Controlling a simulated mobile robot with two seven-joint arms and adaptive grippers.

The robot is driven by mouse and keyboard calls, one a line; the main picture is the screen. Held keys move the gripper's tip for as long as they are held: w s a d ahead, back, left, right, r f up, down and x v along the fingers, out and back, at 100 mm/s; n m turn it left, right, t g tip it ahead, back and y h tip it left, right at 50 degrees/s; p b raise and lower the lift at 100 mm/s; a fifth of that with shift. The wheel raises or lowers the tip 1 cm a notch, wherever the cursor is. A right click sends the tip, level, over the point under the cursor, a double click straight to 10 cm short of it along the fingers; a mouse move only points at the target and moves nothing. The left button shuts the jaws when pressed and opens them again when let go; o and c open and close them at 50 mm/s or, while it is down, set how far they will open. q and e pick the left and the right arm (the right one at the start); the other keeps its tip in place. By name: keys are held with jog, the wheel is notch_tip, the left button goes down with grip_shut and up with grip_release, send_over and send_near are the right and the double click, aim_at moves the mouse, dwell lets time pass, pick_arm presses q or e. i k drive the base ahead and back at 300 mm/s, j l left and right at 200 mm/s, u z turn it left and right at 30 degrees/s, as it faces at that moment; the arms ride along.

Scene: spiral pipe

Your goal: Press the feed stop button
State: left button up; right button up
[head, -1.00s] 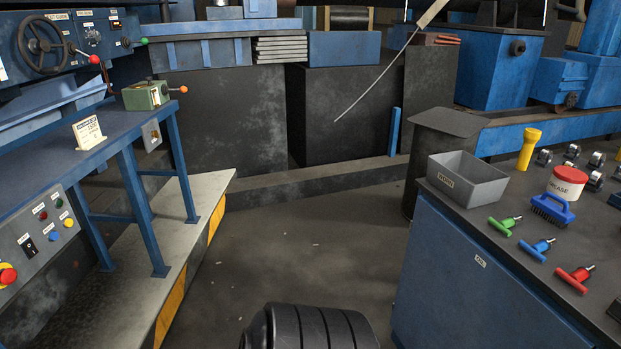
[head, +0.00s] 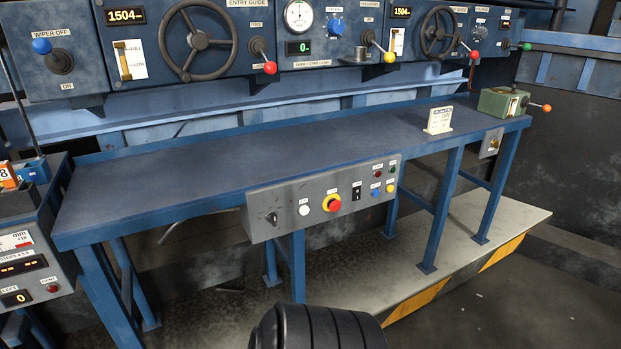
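A grey control box (head: 325,195) hangs on the front edge of the blue bench (head: 250,155). Neither of my grippers is in view.
A blue upper panel (head: 345,75) with handwheels, levers and displays runs behind the bench. A white sign (head: 438,120) and a green box with an orange-knobbed lever (head: 503,102) stand at the bench's right. A low platform (head: 470,245) lies below. Floor at lower right is clear.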

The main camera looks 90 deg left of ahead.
aim_at(335, 204)
jog(key=u, duration=2.65)
jog(key=i+l+u, duration=0.35)
jog(key=l, duration=0.3)
jog(key=i+l+u, duration=0.2)
jog(key=l, duration=0.15)
jog(key=i+l+u, duration=0.2)
jog(key=l, duration=0.15)
jog(key=l+u, duration=0.2)
jog(key=l, duration=0.2)
jog(key=l+u, duration=0.15)
jog(key=l, duration=0.25)
jog(key=i, duration=0.05)
